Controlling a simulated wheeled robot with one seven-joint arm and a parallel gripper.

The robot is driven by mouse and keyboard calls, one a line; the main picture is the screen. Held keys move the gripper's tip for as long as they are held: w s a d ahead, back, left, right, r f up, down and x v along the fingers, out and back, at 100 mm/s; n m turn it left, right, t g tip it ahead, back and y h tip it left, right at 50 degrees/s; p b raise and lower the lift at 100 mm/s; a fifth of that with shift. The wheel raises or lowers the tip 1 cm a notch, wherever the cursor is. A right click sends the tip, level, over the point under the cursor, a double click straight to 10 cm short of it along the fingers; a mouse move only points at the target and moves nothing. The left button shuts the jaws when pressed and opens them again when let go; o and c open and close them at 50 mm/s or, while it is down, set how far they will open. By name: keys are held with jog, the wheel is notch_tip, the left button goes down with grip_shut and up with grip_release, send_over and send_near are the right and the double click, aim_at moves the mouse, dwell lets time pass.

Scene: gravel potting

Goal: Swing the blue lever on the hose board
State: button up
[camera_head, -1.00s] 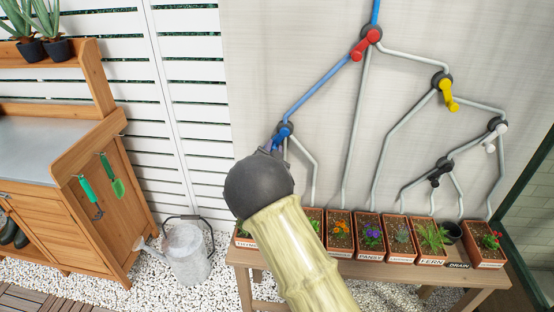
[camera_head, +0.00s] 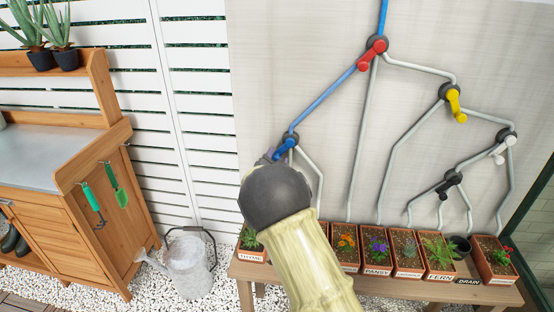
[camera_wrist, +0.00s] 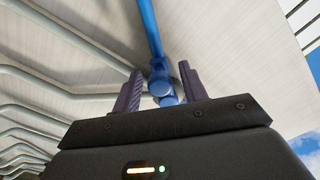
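The blue lever (camera_head: 284,149) sits on a dark round valve at the left of the hose board (camera_head: 330,110), pointing down and left. In the wrist view the blue lever (camera_wrist: 162,88) lies between the two fingers of my gripper (camera_wrist: 161,80). The fingers are apart, with a gap to the lever, so my gripper is open around it. In the head view my dark wrist hides most of my gripper (camera_head: 267,157) and the lower end of the lever.
The red lever (camera_head: 371,55), yellow lever (camera_head: 455,105), white lever (camera_head: 503,151) and black lever (camera_head: 447,187) are elsewhere on the board. Several planters stand on a wooden bench (camera_head: 390,287) below. A watering can (camera_head: 188,264) and wooden workbench (camera_head: 95,160) are at left.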

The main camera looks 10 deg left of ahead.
jog(key=s+b, duration=0.2)
jog(key=s, duration=1.5)
jog(key=shift+s+a, duration=0.2)
jog(key=shift+a, duration=0.1)
jog(key=s+d+f+n+g+y, duration=0.1)
jog(key=d+f+n+g, duration=0.1)
jog(key=d+f+g, duration=0.3)
jog(key=s+d+n+g+y, duration=0.1)
jog(key=s+d+n+g, duration=0.1)
jog(key=d, duration=0.5)
jog(key=s+d+f+n+g+h, duration=0.15)
jog(key=s+d+g, duration=0.25)
jog(key=s+d, duration=0.4)
jog(key=s+d+f+n+g, duration=0.1)
jog(key=s+d+n+g, duration=0.3)
jog(key=s, duration=0.5)
notch_tip(320, 180, up, 15)
jog(key=d+m+p, duration=0.1)
jog(key=p, duration=1.4)
jog(key=shift+s, duration=0.2)
